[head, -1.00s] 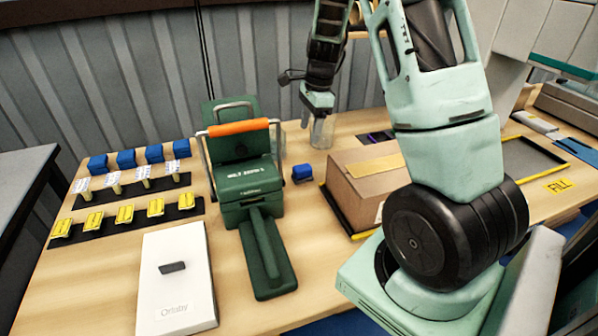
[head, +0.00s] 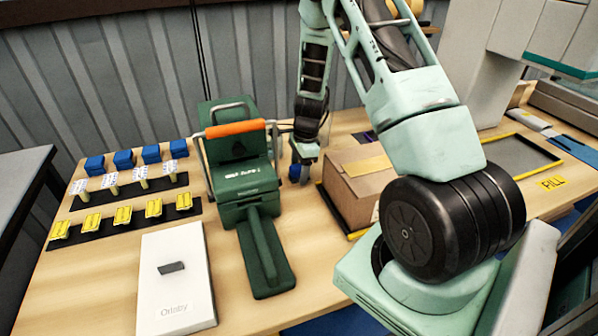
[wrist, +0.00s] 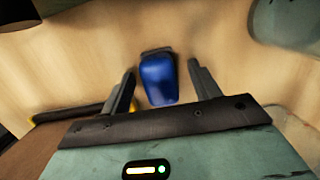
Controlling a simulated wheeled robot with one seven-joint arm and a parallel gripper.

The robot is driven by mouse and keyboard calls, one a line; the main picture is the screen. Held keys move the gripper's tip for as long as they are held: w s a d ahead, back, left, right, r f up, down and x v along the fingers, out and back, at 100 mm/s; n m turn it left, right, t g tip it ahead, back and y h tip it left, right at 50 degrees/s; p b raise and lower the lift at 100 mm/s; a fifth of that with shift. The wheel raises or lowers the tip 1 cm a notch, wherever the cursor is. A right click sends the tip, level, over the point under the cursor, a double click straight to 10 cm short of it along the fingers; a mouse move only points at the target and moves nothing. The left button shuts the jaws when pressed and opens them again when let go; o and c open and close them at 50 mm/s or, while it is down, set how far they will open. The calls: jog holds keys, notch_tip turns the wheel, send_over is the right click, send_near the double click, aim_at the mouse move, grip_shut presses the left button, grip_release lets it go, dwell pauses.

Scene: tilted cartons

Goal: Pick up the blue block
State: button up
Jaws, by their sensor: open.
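The blue block (wrist: 158,80) lies on the wooden table, between and a little beyond the two fingertips of my gripper (wrist: 162,75) in the wrist view. My gripper is open and empty, with one finger to each side of the block. In the head view the blue block (head: 295,173) shows partly, just under my gripper (head: 302,165), beside the green press. The gripper hides part of it there. I cannot tell whether the fingers touch the block.
The green press (head: 240,180) with an orange handle stands close on the left. A cardboard carton (head: 362,185) stands close on the right. Several other blue blocks (head: 123,159) sit in a row at the far left. A white box (head: 175,285) lies at front left.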

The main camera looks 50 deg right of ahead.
aim_at(299, 166)
jog(key=shift+f, duration=0.15)
jog(key=c, duration=1.1)
notch_tip(299, 166, up, 10)
